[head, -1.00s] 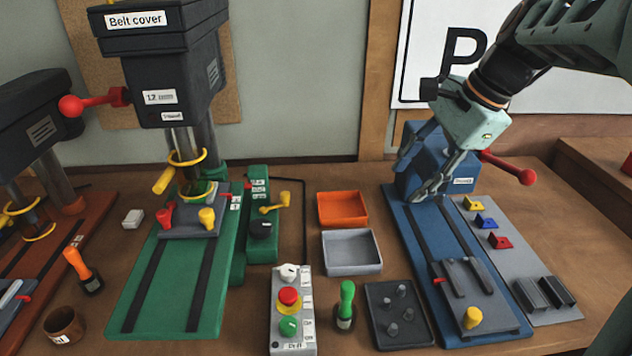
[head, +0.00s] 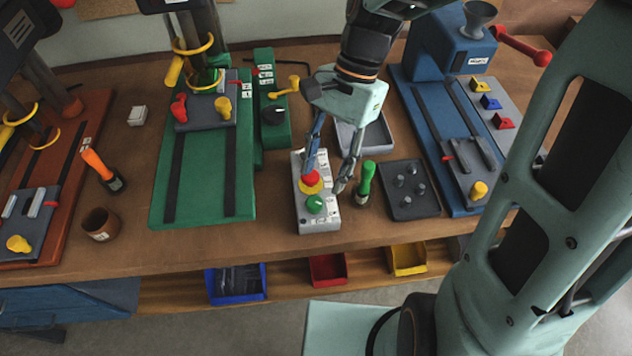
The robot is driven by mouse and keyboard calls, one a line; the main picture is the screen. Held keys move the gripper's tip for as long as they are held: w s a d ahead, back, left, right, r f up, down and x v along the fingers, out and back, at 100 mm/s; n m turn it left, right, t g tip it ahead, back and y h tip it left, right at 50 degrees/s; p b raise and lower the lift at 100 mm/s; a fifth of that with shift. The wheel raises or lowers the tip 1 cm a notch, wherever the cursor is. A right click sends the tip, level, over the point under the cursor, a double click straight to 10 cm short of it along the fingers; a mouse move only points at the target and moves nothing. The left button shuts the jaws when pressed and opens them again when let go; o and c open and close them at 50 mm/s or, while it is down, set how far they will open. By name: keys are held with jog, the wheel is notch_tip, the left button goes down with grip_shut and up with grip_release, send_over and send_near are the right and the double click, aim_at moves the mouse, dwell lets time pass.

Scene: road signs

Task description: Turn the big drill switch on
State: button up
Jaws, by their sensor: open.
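The grey control box (head: 316,222) stands near the front middle of the bench. It carries a red mushroom button (head: 311,180) on a yellow base and a green knob (head: 315,204) in front of it. The box's back end, where the earlier view showed a white knob, is now hidden by my gripper. My gripper (head: 326,182) points down over the box, fingers apart and empty. One finger is behind the red button and the other is at the box's right side; I cannot tell whether either touches. The big green drill (head: 240,205) is at the left of the box.
A green-handled tool (head: 366,180) stands close to the box's right. Right of it is a dark tray with pegs (head: 420,205), then a blue machine (head: 440,57). The grey tray (head: 378,140) is behind my gripper. Bare bench lies between the green drill base and the box.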

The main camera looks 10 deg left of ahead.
aim_at(314, 201)
jog(key=x, duration=0.6)
jog(key=shift+f, duration=0.3)
grip_shut()
jog(key=shift+a, duration=0.1)
jog(key=n+h, duration=0.1)
jog(key=n, duration=0.1)
jog(key=n+h+p, duration=0.1)
jog(key=n, duration=0.2)
jog(key=shift+a+r+g, duration=0.1)
jog(key=shift+a+g, duration=0.05)
jog(key=shift+g, duration=0.15)
jog(key=n+h, duration=0.1)
jog(key=n, duration=0.2)
jog(key=n+h+p, duration=0.1)
jog(key=n, duration=0.2)
jog(key=shift+a+n+t, duration=0.15)
jog(key=shift+n+t, duration=0.25)
jog(key=shift+h, duration=0.3)
